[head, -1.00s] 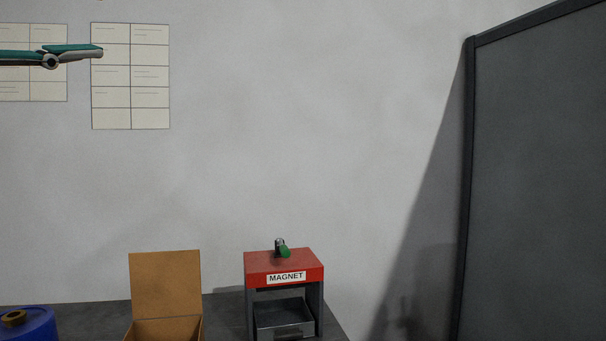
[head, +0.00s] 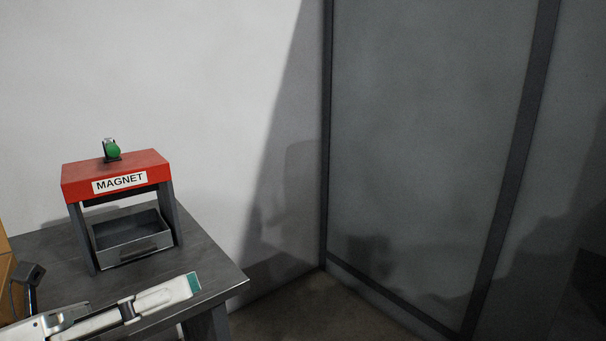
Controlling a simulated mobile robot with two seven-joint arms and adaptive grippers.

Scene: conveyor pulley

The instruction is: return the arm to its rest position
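My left gripper (head: 192,284) reaches in from the lower left in the head view. It is pale grey with a teal tip and appears in front of the table's right part. It is seen edge-on, so I cannot tell whether its fingers are apart, and I see nothing held at its tip. Part of the arm behind it is cut off by the picture's left and bottom edges. My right gripper is out of view.
A red-topped stand marked MAGNET (head: 117,175) with a green knob (head: 113,151) stands on the dark table (head: 205,250). A grey metal tray (head: 133,252) sits under it. A brown box (head: 5,275) shows at the left edge. Grey panels (head: 425,150) stand at right, with open floor before them.

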